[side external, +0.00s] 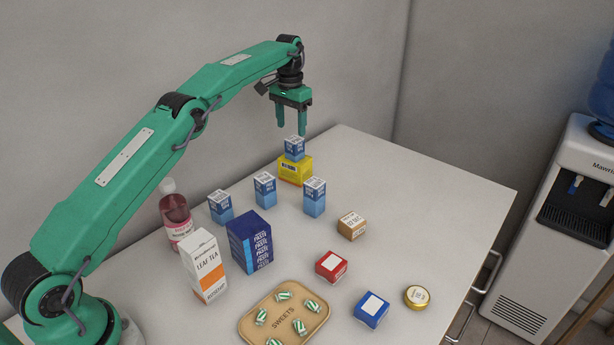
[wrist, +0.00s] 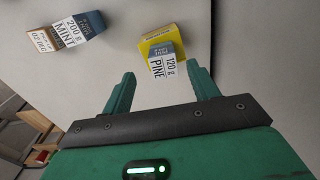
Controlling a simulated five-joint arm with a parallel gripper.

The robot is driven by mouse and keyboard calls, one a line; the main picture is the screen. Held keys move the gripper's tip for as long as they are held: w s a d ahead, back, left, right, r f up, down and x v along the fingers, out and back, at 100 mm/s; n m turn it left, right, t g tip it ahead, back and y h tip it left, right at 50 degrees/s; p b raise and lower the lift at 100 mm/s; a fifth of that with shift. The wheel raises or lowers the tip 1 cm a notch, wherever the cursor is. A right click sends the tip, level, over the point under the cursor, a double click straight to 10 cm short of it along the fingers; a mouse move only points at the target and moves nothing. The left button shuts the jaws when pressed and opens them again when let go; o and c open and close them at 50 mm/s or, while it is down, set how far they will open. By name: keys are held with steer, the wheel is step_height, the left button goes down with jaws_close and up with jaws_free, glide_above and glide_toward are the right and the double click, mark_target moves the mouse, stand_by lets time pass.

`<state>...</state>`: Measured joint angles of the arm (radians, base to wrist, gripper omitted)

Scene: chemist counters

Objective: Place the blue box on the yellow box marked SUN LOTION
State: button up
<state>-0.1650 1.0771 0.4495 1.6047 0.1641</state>
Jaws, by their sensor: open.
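A small blue and white box (side external: 294,148) stands upright on top of the yellow box (side external: 295,171) near the counter's far end. In the wrist view, this blue box (wrist: 163,62) reads 120 g PINE, and the yellow box (wrist: 153,36) shows under it. The marking on the yellow box is too small to read. My gripper (side external: 291,129) is open and empty just above the blue box. In the wrist view, my gripper's fingers (wrist: 162,78) are spread apart, with the blue box showing between and beyond them.
Similar blue boxes (side external: 265,190) (side external: 314,197) (side external: 221,207) stand nearby. A brown box (side external: 351,226), a red box (side external: 331,267), a low blue box (side external: 371,310) and a round tin (side external: 417,297) lie nearer. A PASTE box (side external: 250,242), tea carton (side external: 205,266), pink bottle (side external: 175,215) and sweets tray (side external: 312,331) stand left. Right counter is clear.

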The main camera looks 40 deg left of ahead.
steer(key=s+d+r+t, duration=0.1)
steer(key=s+d+r, duration=0.2)
steer(key=s+r, duration=0.55)
steer(key=s+d+r+t, duration=0.2)
steer(key=s+d+r, duration=0.2)
steer(key=s+r, duration=0.45)
steer(key=s+d+f+t, duration=0.1)
steer(key=s+f, duration=0.3)
steer(key=s, duration=0.8)
steer(key=s+d+f+t, duration=0.1)
steer(key=s+f, duration=0.4)
steer(key=s, duration=0.8)
steer(key=shift+d, duration=0.85)
